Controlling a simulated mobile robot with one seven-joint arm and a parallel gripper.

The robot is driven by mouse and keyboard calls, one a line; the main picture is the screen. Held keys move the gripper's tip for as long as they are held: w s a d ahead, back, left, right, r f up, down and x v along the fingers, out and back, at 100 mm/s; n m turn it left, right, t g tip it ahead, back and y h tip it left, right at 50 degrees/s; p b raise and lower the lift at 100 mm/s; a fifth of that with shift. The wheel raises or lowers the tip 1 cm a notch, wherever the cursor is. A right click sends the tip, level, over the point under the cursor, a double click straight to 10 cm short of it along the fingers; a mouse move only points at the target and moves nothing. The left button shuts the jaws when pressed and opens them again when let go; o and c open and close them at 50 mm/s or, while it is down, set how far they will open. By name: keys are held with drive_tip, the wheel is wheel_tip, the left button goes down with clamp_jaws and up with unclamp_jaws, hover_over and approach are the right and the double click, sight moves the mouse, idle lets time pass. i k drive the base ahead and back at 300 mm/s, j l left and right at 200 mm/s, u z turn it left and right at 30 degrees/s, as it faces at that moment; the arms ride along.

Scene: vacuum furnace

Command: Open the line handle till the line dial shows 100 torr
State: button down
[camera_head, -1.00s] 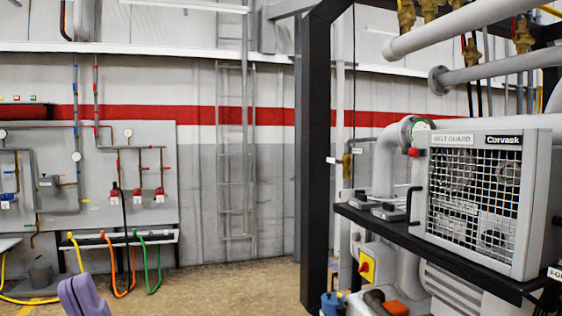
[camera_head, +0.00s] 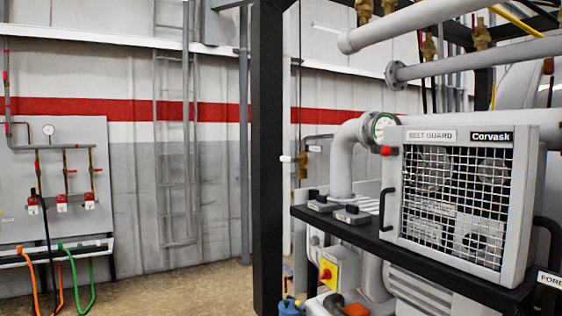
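A round dial with a green-edged white face (camera_head: 382,127) sits at the elbow of a thick grey pipe, left of the belt guard. Its reading is too small to make out. A small brass fitting (camera_head: 303,168) with white tags beside it shows behind the black post, left of the pipe. I cannot tell which part is the line handle, and no label for it is readable. My gripper is not in view.
The belt guard (camera_head: 458,195) stands on a black-edged shelf (camera_head: 350,232) at right. A black upright post (camera_head: 267,180) stands left of it. A wall panel with small red valves (camera_head: 62,203) and hoses is at left. Open floor (camera_head: 190,285) lies between.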

sight(285, 159)
drive_tip(key=i+j, duration=0.15)
drive_tip(key=i, duration=0.45)
drive_tip(key=i+j+z, duration=0.1)
drive_tip(key=i, duration=0.45)
drive_tip(key=i+j, duration=0.15)
drive_tip(key=i, duration=0.45)
drive_tip(key=i+j+z, duration=0.1)
drive_tip(key=i, duration=0.45)
drive_tip(key=j, duration=0.1)
